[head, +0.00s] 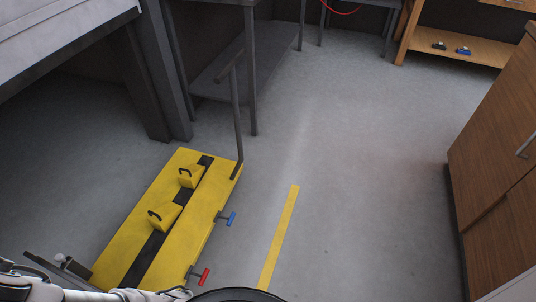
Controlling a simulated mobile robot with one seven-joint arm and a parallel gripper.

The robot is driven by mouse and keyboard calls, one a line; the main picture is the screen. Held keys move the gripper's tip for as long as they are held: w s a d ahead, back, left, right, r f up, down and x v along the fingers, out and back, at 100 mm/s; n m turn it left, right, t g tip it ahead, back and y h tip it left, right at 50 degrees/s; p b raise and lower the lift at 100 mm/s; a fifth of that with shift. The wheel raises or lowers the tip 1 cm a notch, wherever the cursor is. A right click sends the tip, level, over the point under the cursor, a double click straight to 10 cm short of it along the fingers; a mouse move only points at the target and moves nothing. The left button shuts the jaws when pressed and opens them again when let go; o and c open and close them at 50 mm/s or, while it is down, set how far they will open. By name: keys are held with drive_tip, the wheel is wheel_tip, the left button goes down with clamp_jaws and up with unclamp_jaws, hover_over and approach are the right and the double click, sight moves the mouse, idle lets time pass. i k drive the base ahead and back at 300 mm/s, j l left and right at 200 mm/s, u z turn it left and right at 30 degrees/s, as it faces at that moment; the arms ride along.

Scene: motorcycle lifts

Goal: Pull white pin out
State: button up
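A yellow motorcycle lift (205,228) lies low on the floor at the lower left. A red T-shaped pin handle (204,277) sticks out from its right side near the bottom. A blue T-shaped pin handle (231,219) sticks out farther along that side. I cannot make out a white pin for certain. A small pale piece (62,258) shows at the lift's near left, but I cannot tell what it is. White and black parts of my own body cover the bottom left edge. My gripper cannot be made out in this view.
Two yellow wedge blocks (163,217) stand on the lift's black strip, and a grey post (237,115) rises at its far corner. A yellow floor line (279,238) runs right of it. Wooden cabinets (505,165) stand at the right. The middle floor is clear.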

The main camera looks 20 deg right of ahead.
sight(59, 257)
drive_tip(key=z, duration=0.15)
drive_tip(key=u, duration=1.4)
drive_tip(key=i+j+u, duration=0.1)
drive_tip(key=i, duration=0.35)
drive_tip(key=i+j, duration=0.3)
drive_tip(key=i, duration=0.15)
drive_tip(key=u, duration=0.05)
